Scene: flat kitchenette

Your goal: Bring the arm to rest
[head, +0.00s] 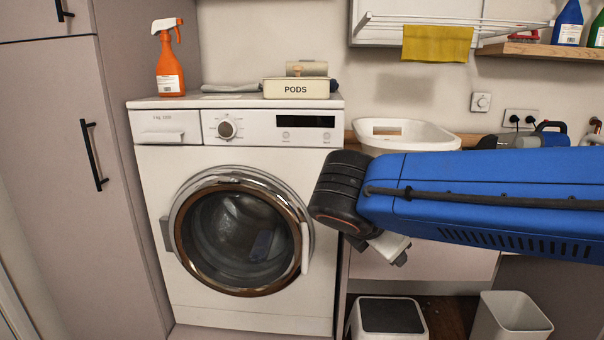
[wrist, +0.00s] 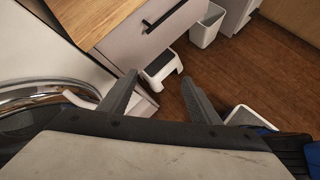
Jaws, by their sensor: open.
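My blue arm (head: 480,195) reaches in from the right in the head view, across the front of the counter. Its black wrist joint (head: 340,190) is just right of the washing machine door. Only a small grey part of my gripper shows below the arm there. In the wrist view my gripper (wrist: 160,90) has two dark fingers set wide apart, open, with nothing between them. Beyond the fingers are a drawer front, a step stool and the wooden floor.
A white washing machine (head: 160,230) with its round door shut stands left of my arm. A white basin (head: 415,135) sits on the counter behind the arm. A step stool (wrist: 162,66) and a white bin (wrist: 207,27) stand on the floor (wrist: 255,70).

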